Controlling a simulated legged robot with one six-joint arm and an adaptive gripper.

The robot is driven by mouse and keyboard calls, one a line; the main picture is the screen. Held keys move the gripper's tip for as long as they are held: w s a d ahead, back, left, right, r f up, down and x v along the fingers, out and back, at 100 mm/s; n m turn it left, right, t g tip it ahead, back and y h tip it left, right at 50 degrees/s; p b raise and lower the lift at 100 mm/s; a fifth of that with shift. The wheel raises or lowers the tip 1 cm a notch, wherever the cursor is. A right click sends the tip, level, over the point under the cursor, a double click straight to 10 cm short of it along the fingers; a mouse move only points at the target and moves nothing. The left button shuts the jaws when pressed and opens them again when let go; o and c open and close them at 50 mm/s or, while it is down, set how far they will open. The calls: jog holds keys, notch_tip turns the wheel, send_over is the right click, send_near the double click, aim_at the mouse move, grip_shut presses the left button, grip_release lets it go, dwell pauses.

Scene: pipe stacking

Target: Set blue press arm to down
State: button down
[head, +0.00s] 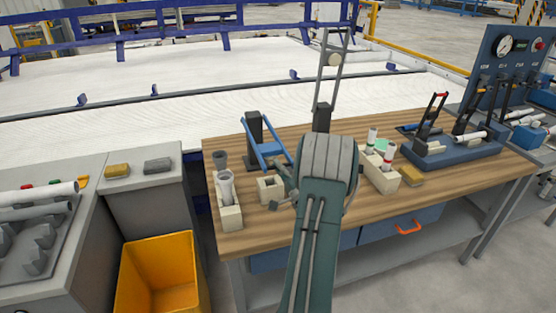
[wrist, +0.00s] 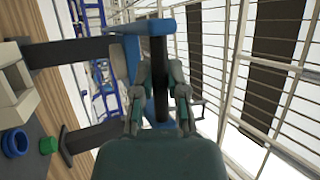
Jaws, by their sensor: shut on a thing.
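The blue press arm (head: 269,151) is on a dark post (head: 255,130) on the wooden bench, left of my wrist in the head view. It slopes down toward the front right, and its near end is partly hidden by my wrist. In the wrist view a blue end piece (wrist: 153,27) carries a dark handle bar (wrist: 160,60). My gripper (wrist: 160,78) is shut on this bar, with one finger on each side. My fingers are mostly hidden in the head view.
A second press with a raised grey arm (head: 330,65) stands behind my wrist. Pale blocks holding tubes stand on either side, the left block (head: 229,213) and the right block (head: 381,175). A yellow bin (head: 128,285) stands at the bench's left. Bare bench top (head: 440,195) shows at the right.

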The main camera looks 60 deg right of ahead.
jog(key=shift+f, duration=0.35)
jog(key=shift+f, duration=0.1)
jog(key=c, duration=0.7)
grip_release()
jog(key=shift+f, duration=0.1)
jog(key=shift+o, duration=0.2)
jog(key=shift+d, duration=0.15)
jog(key=shift+s, duration=0.4)
jog(key=v, duration=1.1)
jog(key=shift+f, duration=0.3)
